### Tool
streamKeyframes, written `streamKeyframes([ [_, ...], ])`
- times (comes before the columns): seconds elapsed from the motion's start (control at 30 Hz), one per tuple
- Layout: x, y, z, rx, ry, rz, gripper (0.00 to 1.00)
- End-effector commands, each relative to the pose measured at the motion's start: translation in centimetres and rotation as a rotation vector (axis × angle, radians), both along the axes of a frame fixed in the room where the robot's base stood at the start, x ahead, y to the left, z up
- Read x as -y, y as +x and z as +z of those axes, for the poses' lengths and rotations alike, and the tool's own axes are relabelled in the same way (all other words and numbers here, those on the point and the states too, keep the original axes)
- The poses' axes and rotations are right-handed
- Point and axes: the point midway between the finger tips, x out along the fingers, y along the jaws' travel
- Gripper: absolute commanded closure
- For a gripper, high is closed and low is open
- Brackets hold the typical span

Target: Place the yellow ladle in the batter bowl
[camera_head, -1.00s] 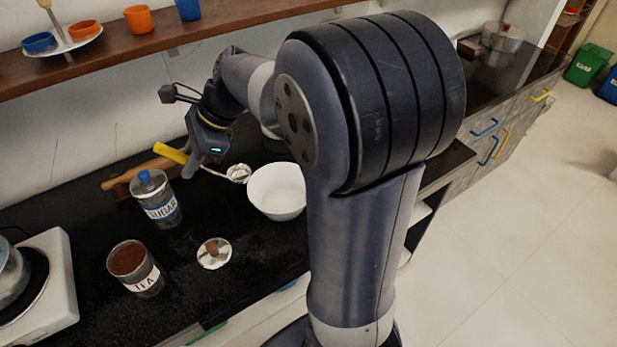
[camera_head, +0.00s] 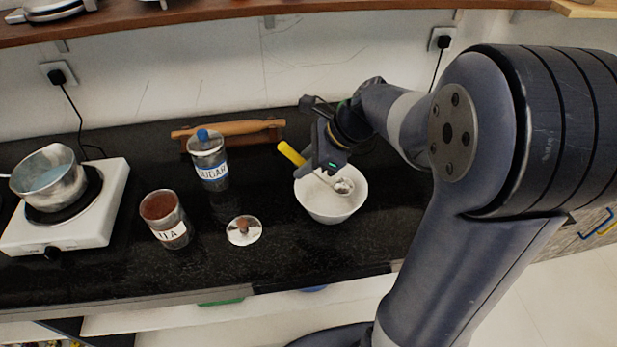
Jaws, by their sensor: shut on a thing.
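The yellow ladle has a yellow handle (camera_head: 290,153) and a metal scoop end (camera_head: 344,187). My gripper (camera_head: 322,172) is shut on the ladle, between its handle end and its scoop. The white batter bowl (camera_head: 328,212) stands on the black counter. The ladle's scoop shows over the bowl's opening, toward its right side, and the handle sticks out past the bowl's upper left rim. I cannot tell whether the scoop touches the bowl. My gripper hides part of the ladle and of the bowl's far rim.
A sugar jar (camera_head: 209,162), a tea jar (camera_head: 165,219) and a loose lid (camera_head: 244,231) stand left of the bowl. A rolling pin (camera_head: 228,129) lies behind. A pot (camera_head: 48,178) sits on a white stove (camera_head: 100,215) at far left. A shelf (camera_head: 300,7) runs above.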

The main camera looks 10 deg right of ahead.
Motion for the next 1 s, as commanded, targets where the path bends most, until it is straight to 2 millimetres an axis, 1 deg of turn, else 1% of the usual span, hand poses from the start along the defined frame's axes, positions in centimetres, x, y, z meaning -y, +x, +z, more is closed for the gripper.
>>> streamKeyframes([
  [0.13,0.0,0.0,-1.4,-0.002,0.0,-0.001,1.0],
  [0.3,0.0,0.0,-3.8,-0.003,0.0,0.0,1.0],
  [0.57,0.0,0.0,-3.8,0.001,0.0,0.0,1.0],
  [0.67,0.0,0.0,-4.2,0.001,-0.001,0.0,1.0],
  [0.7,0.0,0.0,-4.2,0.001,-0.001,0.0,0.82],
  [0.93,0.0,0.0,-4.1,0.001,-0.001,0.0,0.63],
  [0.97,0.0,0.0,-4.1,0.001,-0.001,0.0,0.61],
  [1.0,0.0,0.0,-4.1,0.001,-0.001,0.0,0.61],
])
